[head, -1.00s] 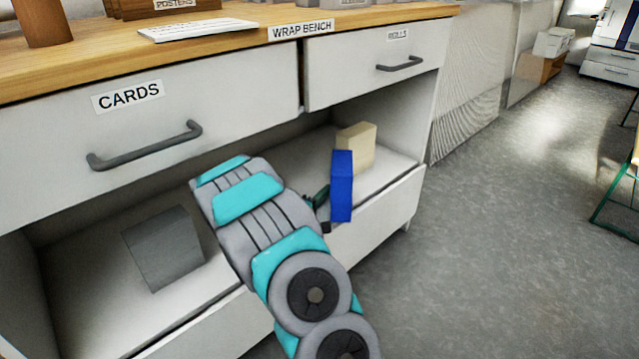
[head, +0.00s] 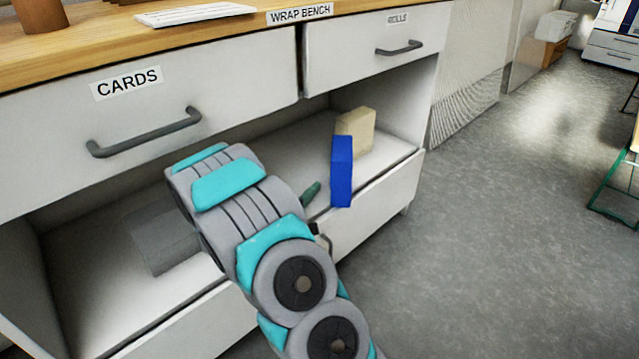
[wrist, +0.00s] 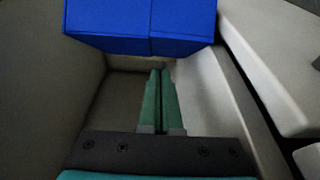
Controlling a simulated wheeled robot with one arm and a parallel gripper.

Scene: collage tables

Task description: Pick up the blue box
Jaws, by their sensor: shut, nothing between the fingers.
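The blue box (head: 341,172) stands upright on the open shelf under the drawers, near the shelf's front edge. It also shows at the top of the wrist view (wrist: 140,28), beyond the fingertips. My gripper (head: 313,188) is just left of the box in the head view, with a small gap between them. In the wrist view my gripper (wrist: 160,75) has its two green fingers together with nothing between them. My arm hides part of the gripper in the head view.
A beige box (head: 357,132) stands right behind the blue box. A grey box (head: 160,238) sits on the shelf to the left, partly behind my arm. Drawers marked CARDS (head: 135,125) and ROLLS (head: 380,65) hang above the shelf.

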